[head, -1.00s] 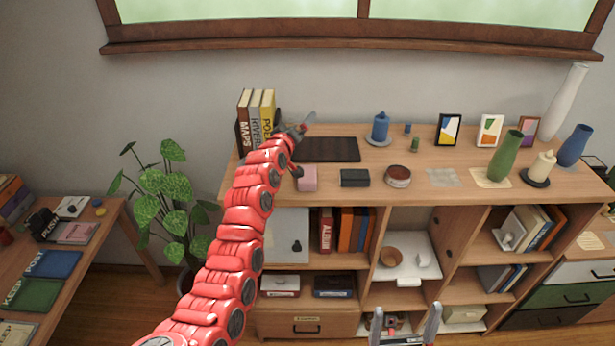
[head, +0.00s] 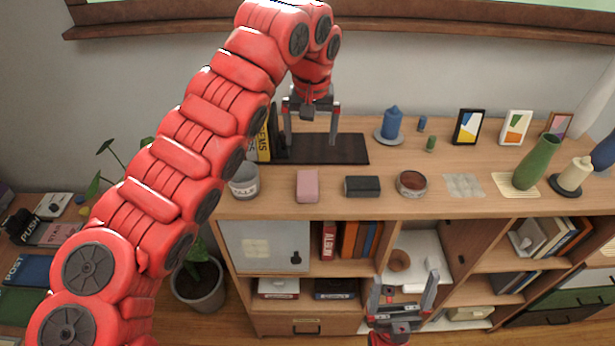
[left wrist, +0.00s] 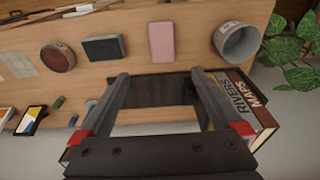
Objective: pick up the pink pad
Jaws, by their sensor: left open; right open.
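The pink pad (head: 307,186) lies on the wooden cabinet top near its front edge, between a grey cup and a dark block. It also shows in the left wrist view (left wrist: 161,42), beyond my fingertips. My left gripper (head: 310,142) is open and empty, pointing down over the dark mat behind the pad. In the left wrist view my left gripper (left wrist: 158,82) has its fingers apart with nothing between them. My right gripper (head: 405,285) is open and empty, low in front of the cabinet shelves.
A grey cup (head: 244,180) stands left of the pad. A dark block (head: 362,187) and a round reddish dish (head: 411,183) sit to its right. The dark mat (head: 350,148) and books (head: 262,142) are behind.

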